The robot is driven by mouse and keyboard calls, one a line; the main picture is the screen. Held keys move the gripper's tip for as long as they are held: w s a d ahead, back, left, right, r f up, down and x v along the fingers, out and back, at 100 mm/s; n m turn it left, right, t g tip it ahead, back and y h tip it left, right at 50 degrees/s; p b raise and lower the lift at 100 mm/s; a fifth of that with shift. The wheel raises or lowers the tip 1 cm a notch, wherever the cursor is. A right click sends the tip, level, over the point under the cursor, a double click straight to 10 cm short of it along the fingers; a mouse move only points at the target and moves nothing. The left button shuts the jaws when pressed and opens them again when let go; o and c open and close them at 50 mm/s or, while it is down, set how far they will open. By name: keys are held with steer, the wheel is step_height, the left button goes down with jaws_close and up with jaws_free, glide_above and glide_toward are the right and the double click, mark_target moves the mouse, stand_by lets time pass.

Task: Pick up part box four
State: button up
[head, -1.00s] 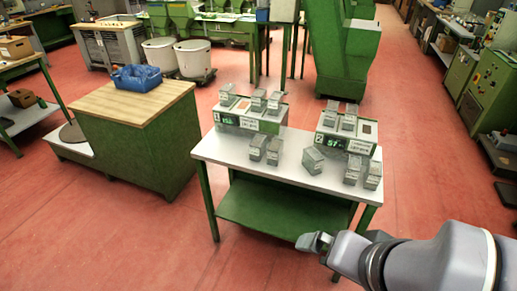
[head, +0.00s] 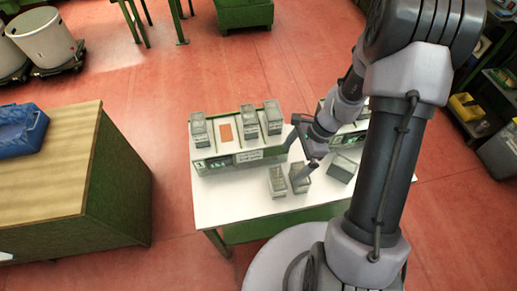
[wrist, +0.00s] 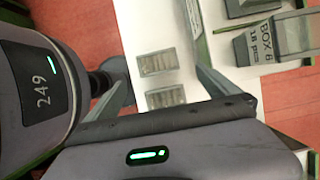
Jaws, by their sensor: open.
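Several small grey part boxes stand on and around the scales on the white table (head: 225,205). Two stand side by side at the front, a left one (head: 276,181) and a right one (head: 300,178); a third, turned box (head: 341,168) is to their right. I cannot read which is box four. My gripper (head: 299,154) is open and empty, above and just behind the front pair. In the wrist view, two grey box tops, one (wrist: 158,62) and another (wrist: 165,97), lie below and between the spread fingers. A box labelled "BOX 6" (wrist: 262,40) is at the right.
The left scale (head: 215,162) carries several boxes and an orange-red patch; the right scale (head: 350,136) is partly hidden by my arm. A wooden-topped green cabinet (head: 70,165) with a blue bin (head: 20,130) stands left. The table's front-left top is clear.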

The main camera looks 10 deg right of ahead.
mark_target(269, 188)
steer(key=b+x, duration=0.2)
steer(key=x, duration=0.3)
steer(key=b+x, duration=0.2)
steer(key=x, duration=0.4)
steer(key=b+x, duration=0.2)
steer(key=x, duration=0.3)
steer(key=shift+s+d+f, duration=0.15)
steer(key=shift+s+f, duration=0.1)
steer(key=shift+r, duration=0.1)
steer(key=shift+c, duration=0.4)
steer(key=shift+r, duration=0.1)
steer(key=c, duration=1.3)
